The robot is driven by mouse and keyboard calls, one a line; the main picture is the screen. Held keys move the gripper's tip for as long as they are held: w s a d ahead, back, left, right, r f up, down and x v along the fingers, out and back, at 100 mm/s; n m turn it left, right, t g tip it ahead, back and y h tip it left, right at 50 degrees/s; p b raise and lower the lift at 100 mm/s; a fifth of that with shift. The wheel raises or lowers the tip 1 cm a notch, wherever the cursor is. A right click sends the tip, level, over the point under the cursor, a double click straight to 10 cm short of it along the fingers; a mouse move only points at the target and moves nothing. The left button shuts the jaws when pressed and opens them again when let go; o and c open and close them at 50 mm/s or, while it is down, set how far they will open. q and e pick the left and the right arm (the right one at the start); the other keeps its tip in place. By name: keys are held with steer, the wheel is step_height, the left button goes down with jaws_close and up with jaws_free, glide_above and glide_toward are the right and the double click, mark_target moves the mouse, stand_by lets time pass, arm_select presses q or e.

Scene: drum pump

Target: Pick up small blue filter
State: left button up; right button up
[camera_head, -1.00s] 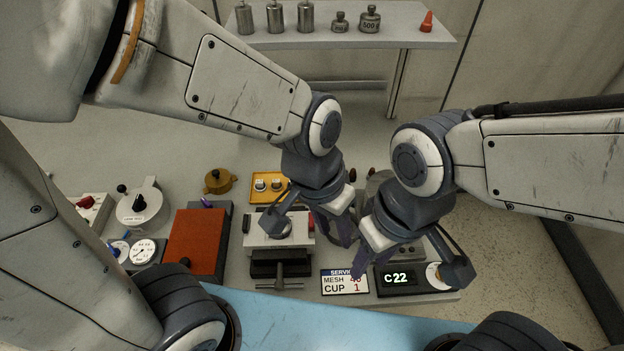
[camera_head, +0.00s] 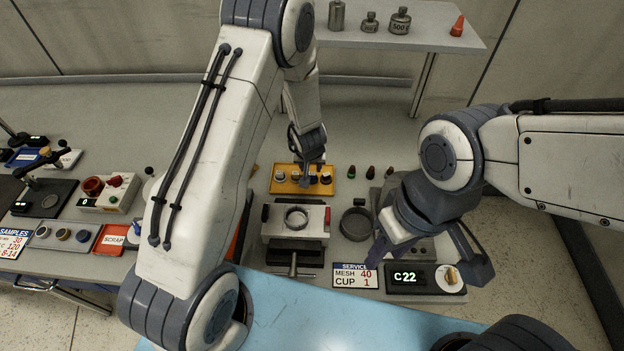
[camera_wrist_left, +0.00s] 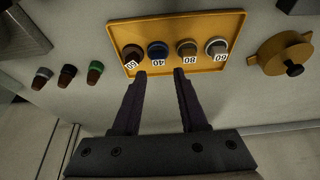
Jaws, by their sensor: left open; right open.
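The small blue filter (camera_wrist_left: 157,50), tagged 40, stands in a yellow tray (camera_wrist_left: 190,17) between a dark brown filter (camera_wrist_left: 132,53) and a tan filter (camera_wrist_left: 187,48). My left gripper (camera_wrist_left: 160,74) is open and empty. In the left wrist view its two fingertips point at the tray's edge, with the blue filter roughly in line with the gap between them. In the head view the left gripper (camera_head: 307,178) is over the tray (camera_head: 288,188) and hides part of the filters. My right gripper (camera_head: 428,268) is open and empty, near the C22 display.
A grey vise-like fixture (camera_head: 296,250) with a ring stands in front of the tray. A dark round cup (camera_head: 356,224) is to its right. Several small coloured plugs (camera_wrist_left: 67,75) stand beside the tray. A service sign (camera_head: 356,277) reads MESH 40, CUP 1. A brass lidded part (camera_wrist_left: 284,53) is near the tray.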

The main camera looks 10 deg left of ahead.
mark_target(312, 173)
arm_select(q)
steer(key=x, duration=0.6)
steer(key=shift+d, duration=0.1)
steer(key=shift+r, duration=0.1)
jaws_close()
